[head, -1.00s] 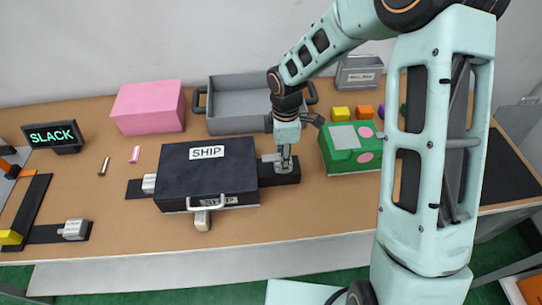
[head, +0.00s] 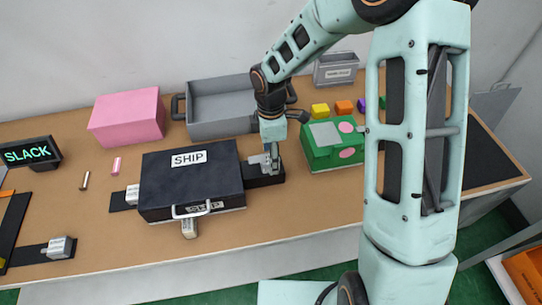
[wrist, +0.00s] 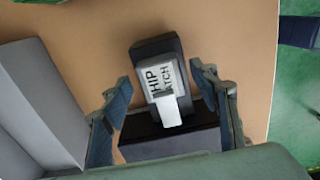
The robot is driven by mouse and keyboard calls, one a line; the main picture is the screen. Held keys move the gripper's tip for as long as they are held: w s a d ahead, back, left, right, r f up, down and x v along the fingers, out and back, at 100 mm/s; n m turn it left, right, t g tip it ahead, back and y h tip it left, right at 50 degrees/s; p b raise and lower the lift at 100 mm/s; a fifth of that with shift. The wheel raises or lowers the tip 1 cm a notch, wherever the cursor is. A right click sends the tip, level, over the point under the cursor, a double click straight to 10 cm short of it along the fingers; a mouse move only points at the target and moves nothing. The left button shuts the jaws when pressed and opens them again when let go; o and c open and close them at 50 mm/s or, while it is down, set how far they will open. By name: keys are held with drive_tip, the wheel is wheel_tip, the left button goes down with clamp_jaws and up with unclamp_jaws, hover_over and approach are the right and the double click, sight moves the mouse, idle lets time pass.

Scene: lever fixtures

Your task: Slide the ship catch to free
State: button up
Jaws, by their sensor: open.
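The ship catch (wrist: 159,77) is a pale block with a partly covered label reading "HIP" and "TCH". It sits on a dark rail (wrist: 150,48) that runs out from the right side of the black SHIP case (head: 190,178). My gripper (wrist: 157,92) is open, with one finger on each side of the catch and visible gaps between. In the head view my gripper (head: 268,158) is low over the rail, and its fingers partly hide the catch. A second pale block (head: 132,195) sits at the case's left side.
A green box (head: 330,150) stands close to the right of my gripper, and a grey tray (head: 215,127) behind it. A pink box (head: 127,115) and SLACK sign (head: 28,154) are at left. Bare table lies in front of the rail.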

wheel_tip(320, 180, up, 11)
drive_tip(key=shift+r, duration=0.15)
idle(0.5)
